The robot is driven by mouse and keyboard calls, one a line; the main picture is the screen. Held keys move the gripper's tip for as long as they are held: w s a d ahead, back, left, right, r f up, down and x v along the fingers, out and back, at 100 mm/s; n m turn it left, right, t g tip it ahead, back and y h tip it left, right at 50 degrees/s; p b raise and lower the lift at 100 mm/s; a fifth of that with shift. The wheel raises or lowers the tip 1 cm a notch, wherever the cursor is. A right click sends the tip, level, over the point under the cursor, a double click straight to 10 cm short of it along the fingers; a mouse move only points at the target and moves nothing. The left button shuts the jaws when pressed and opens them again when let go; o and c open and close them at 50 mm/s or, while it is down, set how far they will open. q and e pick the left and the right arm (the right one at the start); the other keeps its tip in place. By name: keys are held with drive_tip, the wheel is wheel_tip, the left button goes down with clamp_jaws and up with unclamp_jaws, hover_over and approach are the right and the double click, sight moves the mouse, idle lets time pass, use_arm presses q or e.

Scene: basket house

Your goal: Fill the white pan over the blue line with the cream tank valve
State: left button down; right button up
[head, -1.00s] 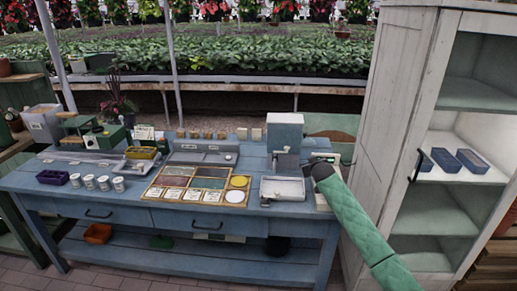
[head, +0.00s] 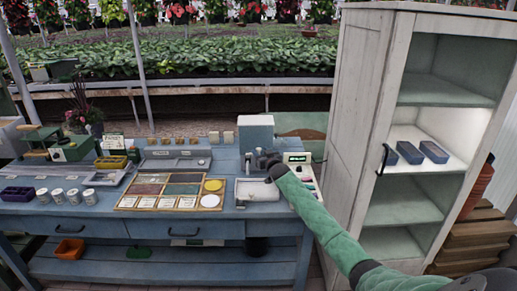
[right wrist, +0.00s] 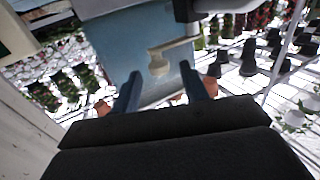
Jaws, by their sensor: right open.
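The blue-grey tank (head: 256,132) stands at the back right of the blue bench. The white pan (head: 257,190) sits on the bench in front of it; its blue line and fill level are too small to make out. The cream valve (right wrist: 172,47), a lever with a rounded end, shows against the tank's face in the right wrist view. My right gripper (right wrist: 164,88) is open, with its fingers pointing at the tank and apart on either side of the valve's lower end, not visibly touching it. In the head view this gripper (head: 264,161) is above the pan's back edge and covers the valve area. My left gripper is out of view.
A small device with a green display (head: 297,158) stands right of the pan. A tray of coloured squares (head: 171,191) lies to the left. A tall white cabinet (head: 357,130) with shelves stands close to my right arm.

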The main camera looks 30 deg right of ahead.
sight(260, 150)
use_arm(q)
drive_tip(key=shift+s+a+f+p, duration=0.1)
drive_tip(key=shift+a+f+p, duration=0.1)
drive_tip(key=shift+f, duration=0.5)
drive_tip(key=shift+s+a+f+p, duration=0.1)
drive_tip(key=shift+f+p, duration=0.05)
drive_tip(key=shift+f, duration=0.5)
use_arm(e)
drive_tip(key=shift+w+d, duration=0.15)
drive_tip(key=shift+w, duration=0.65)
drive_tip(key=shift+w+d, duration=0.1)
drive_tip(key=shift+w, duration=0.7)
drive_tip(key=c, duration=0.9)
drive_tip(key=shift+c, duration=0.2)
